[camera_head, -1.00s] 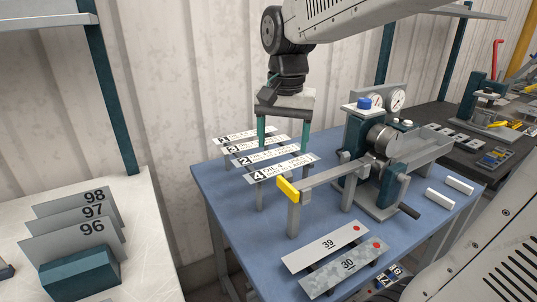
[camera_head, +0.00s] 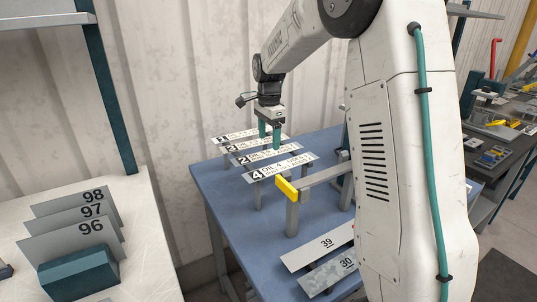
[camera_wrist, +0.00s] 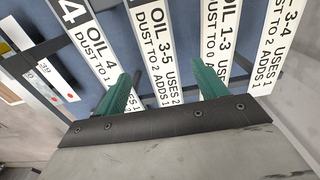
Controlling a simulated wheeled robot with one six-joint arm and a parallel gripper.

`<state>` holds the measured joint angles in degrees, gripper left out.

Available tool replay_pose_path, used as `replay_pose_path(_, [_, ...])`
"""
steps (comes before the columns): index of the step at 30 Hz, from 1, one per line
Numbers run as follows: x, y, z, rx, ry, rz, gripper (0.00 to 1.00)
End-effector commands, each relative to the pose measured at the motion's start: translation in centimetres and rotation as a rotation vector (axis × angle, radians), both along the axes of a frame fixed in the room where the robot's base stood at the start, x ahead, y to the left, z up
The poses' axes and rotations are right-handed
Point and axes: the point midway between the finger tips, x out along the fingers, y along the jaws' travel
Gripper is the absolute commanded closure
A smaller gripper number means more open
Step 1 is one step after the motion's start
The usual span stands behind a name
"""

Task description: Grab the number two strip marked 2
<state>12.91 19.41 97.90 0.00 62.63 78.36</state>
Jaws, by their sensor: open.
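The number two strip (camera_head: 258,156) is a white label strip with black print, lying across a raised rack on the blue table, between strip 4 (camera_head: 285,167) and strip 3 (camera_head: 238,146). My gripper (camera_head: 270,143) is open and empty, with green fingers pointing down over the rack. In the wrist view the gripper (camera_wrist: 165,85) has strip 2 between its fingers in the picture. The right finger overlaps strip 3. I cannot tell the height gap.
Another strip (camera_head: 222,139) lies behind strip 3. A yellow-tipped bar (camera_head: 287,189) stands close in front of strip 4. Plates 39 (camera_head: 320,246) and 30 (camera_head: 335,274) lie at the table's front. Plates 96, 97 and 98 stand on the left table. My arm hides the bending machine.

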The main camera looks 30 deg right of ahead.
Motion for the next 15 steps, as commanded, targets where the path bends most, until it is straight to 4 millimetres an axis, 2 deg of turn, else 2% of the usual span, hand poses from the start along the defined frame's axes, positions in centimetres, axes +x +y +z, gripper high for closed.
replay_pose_path(1, [0.0, 0.1, -1.0, 0.001, 0.005, 0.001, 0.29])
replay_pose_path(6, [0.0, 0.1, -3.1, 0.000, 0.002, 0.001, 0.29])
replay_pose_path(14, [0.0, 0.1, -3.5, 0.000, 0.001, 0.001, 0.29])
replay_pose_path(15, [0.0, 0.1, -3.5, 0.000, 0.001, 0.001, 0.32])
